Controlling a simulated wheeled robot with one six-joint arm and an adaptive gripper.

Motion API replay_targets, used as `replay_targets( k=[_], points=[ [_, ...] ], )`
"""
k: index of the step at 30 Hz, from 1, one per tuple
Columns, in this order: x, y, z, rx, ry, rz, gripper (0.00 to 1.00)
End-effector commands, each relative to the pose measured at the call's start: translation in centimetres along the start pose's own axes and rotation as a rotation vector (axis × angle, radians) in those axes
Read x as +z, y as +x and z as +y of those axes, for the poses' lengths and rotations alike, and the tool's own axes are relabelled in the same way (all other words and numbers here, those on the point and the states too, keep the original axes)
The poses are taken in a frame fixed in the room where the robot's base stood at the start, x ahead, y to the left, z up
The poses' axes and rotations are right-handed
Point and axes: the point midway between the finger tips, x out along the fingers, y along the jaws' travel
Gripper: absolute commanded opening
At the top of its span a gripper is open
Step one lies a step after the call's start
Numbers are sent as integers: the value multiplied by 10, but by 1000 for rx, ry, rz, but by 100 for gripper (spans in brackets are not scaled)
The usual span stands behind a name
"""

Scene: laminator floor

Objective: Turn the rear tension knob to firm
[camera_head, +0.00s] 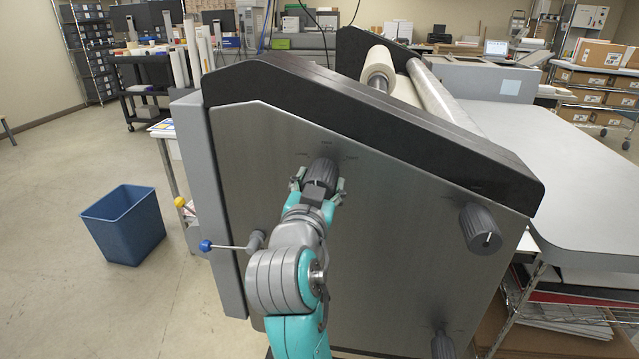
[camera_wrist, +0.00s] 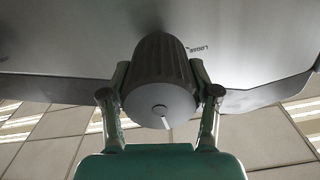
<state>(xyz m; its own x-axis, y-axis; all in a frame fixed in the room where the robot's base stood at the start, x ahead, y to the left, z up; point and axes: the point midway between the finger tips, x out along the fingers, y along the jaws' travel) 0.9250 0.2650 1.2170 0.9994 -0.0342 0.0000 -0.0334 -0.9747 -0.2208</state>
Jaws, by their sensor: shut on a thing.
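A dark ribbed knob (camera_head: 322,172) stands out from the upper part of the laminator's grey side panel (camera_head: 250,150). Small marks surround it, too small to read in the head view. My gripper (camera_head: 320,182) is shut on this knob, one finger on each side. In the wrist view the knob (camera_wrist: 160,75) sits between the fingers of my gripper (camera_wrist: 160,82). Its pale end face carries a short white line pointing down and slightly right in the picture. A "LOOSE" label (camera_wrist: 194,49) shows on the panel right of it. Other setting labels cannot be read there.
A second ribbed knob (camera_head: 480,228) sits at the panel's right, a third (camera_head: 443,345) below it. Levers with a blue ball (camera_head: 206,246) and a yellow ball (camera_head: 181,202) stick out left of my arm. A blue bin (camera_head: 125,224) stands on open floor at left.

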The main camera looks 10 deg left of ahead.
Motion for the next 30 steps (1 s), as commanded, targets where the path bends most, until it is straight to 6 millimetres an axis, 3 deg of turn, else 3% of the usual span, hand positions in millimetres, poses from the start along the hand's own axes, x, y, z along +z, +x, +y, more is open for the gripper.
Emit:
replay_targets(
  k=[15,16,18,30],
  points=[
    [1,0,0,0,18,-2,26],
    [1,0,0,0,18,-2,66],
    [1,0,0,0,18,-2,84],
    [0,-3,0,-1,18,-1,86]
  ],
)
